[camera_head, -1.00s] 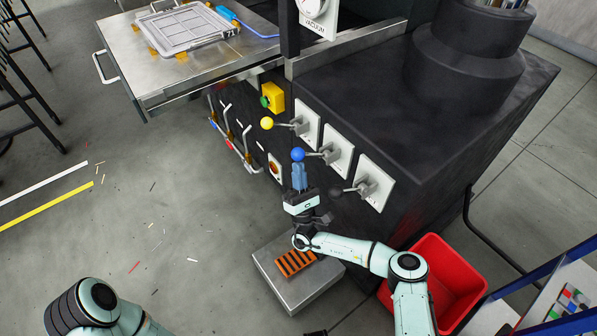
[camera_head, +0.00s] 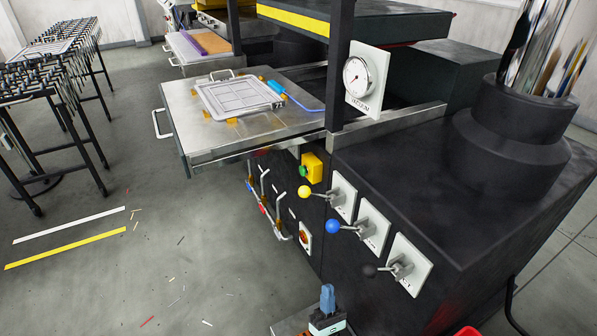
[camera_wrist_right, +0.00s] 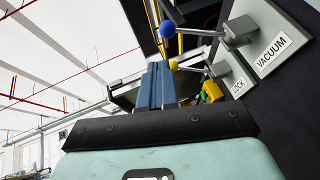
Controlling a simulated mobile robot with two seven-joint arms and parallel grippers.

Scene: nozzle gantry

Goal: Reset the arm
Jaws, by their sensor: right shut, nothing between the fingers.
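My right gripper (camera_head: 327,298) shows at the bottom of the head view, its blue fingers pointing up and shut with nothing between them. It is in front of the black machine, below the levers and apart from them. In the right wrist view the shut fingers (camera_wrist_right: 155,85) point toward the machine's front. The blue-knobbed lever (camera_head: 334,226) and yellow-knobbed lever (camera_head: 305,191) stand above it. The blue knob (camera_wrist_right: 166,29) also shows in the right wrist view, beside a plate marked VACUUM. The black-knobbed lever (camera_head: 370,271) is to the right. My left gripper is out of view.
A steel table (camera_head: 200,140) holds a framed tray (camera_head: 240,97). A vacuum gauge (camera_head: 354,75) stands on the machine. A yellow box with a green button (camera_head: 313,168) and an orange knob (camera_head: 304,236) are on its front.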

